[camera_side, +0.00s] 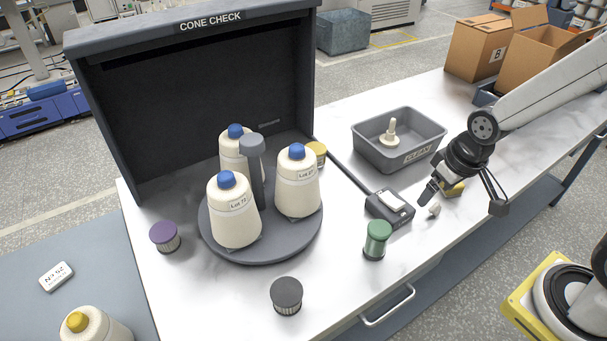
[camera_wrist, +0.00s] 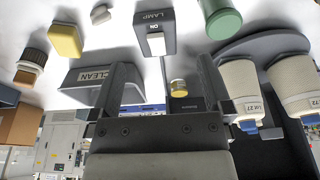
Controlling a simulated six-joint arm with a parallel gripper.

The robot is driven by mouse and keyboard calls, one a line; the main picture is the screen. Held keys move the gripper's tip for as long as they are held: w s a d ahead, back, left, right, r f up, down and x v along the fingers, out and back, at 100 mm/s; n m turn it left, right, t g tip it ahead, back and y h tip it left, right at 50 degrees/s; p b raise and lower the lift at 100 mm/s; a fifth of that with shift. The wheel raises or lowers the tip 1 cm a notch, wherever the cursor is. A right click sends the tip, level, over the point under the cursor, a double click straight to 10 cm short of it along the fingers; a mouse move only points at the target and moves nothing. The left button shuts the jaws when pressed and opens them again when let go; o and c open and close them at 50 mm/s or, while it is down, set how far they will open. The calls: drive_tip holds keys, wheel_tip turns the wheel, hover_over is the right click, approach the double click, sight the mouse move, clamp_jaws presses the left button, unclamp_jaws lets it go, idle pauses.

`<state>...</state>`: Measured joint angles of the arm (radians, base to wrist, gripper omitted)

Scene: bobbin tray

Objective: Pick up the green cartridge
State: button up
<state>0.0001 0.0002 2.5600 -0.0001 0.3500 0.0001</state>
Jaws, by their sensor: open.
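The green cartridge (camera_side: 377,240) stands upright on the white table near its front edge, with a green cap and a ribbed lower part. In the wrist view its green end (camera_wrist: 222,18) shows at the top, cut off by the frame edge. My gripper (camera_side: 430,191) is above the table, to the right of the green cartridge and higher, apart from it. In the wrist view my gripper (camera_wrist: 162,68) has its two fingers spread with nothing held between them.
The lamp switch box (camera_side: 390,208) lies just behind the green cartridge. A yellow block (camera_side: 453,189) and small white piece (camera_side: 434,210) lie near my gripper. The grey bin (camera_side: 365,149), black cartridge (camera_side: 286,296), purple cartridge (camera_side: 165,237) and turntable (camera_side: 270,250) with cones stand around.

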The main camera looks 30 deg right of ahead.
drive_tip(key=m+g+y, duration=0.4)
drive_tip(key=m+y, duration=1)
drive_tip(key=m, duration=0.3)
approach(383, 226)
drive_tip(key=a, duration=0.3)
drive_tip(key=shift+h, duration=0.3)
drive_tip(key=shift+f+x, duration=0.15)
drive_tip(key=shift+x, duration=1.9)
drive_tip(key=shift+f+x, duration=0.15)
drive_tip(key=shift+x, duration=1.85)
drive_tip(key=shift+s+d, duration=0.15)
drive_tip(key=c, duration=1.3)
